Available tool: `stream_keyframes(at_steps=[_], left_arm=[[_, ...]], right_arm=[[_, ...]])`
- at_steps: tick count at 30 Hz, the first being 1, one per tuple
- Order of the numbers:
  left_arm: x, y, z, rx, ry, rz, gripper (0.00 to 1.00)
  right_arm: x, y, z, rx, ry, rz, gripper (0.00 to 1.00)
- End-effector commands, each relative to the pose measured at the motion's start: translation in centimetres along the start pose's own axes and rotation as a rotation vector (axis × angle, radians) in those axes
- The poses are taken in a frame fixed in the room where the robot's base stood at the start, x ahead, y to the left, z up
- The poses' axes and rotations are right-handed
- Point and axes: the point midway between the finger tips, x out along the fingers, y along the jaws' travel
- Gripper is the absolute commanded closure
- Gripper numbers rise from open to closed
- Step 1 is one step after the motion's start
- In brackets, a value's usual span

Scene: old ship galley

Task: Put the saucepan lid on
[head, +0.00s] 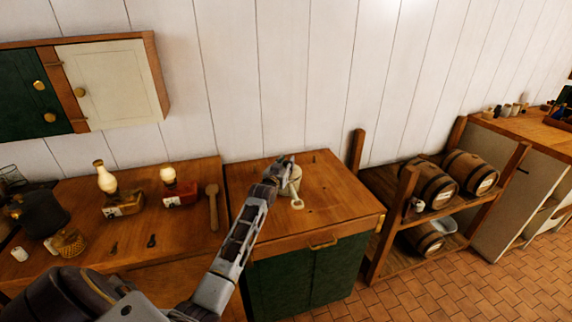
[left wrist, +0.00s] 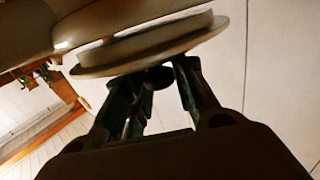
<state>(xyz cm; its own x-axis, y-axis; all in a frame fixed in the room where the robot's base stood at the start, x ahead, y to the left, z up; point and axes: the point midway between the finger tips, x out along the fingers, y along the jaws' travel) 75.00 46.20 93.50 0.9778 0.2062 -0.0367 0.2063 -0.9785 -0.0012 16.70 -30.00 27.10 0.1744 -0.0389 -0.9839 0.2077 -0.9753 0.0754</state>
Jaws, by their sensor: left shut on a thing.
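The cream saucepan (head: 296,186) stands on the wooden counter, its handle and ring end towards the front. My left gripper (head: 282,166) is at the saucepan and hides part of it. In the left wrist view, my left gripper (left wrist: 160,82) is shut on the knob of the pale round saucepan lid (left wrist: 150,53). A pale rounded surface, probably the saucepan (left wrist: 25,30), shows close beside the lid at top left. I cannot tell whether the lid rests on the saucepan. My right gripper is not in view.
The counter top (head: 345,205) is clear to the right of the saucepan. To the left are a wooden spoon (head: 213,206), two lamps and a dark pot (head: 40,212). A rack with barrels (head: 430,185) stands at the right. A wall cupboard (head: 105,85) hangs at upper left.

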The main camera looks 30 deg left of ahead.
Motion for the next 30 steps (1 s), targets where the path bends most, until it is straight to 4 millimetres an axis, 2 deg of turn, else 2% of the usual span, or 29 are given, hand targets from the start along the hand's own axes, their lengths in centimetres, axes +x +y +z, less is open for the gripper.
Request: stream_keyframes(at_steps=[26, 27, 30], left_arm=[[0.0, 0.0, 1.1, 0.000, 0.000, 0.000, 1.00], [0.0, 0.0, 1.1, 0.000, 0.000, 0.000, 0.71], [0.0, 0.0, 1.1, 0.000, 0.000, 0.000, 0.58]], right_arm=[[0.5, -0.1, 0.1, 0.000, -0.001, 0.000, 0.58], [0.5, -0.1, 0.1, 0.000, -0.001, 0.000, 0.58], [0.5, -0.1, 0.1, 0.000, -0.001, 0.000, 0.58]])
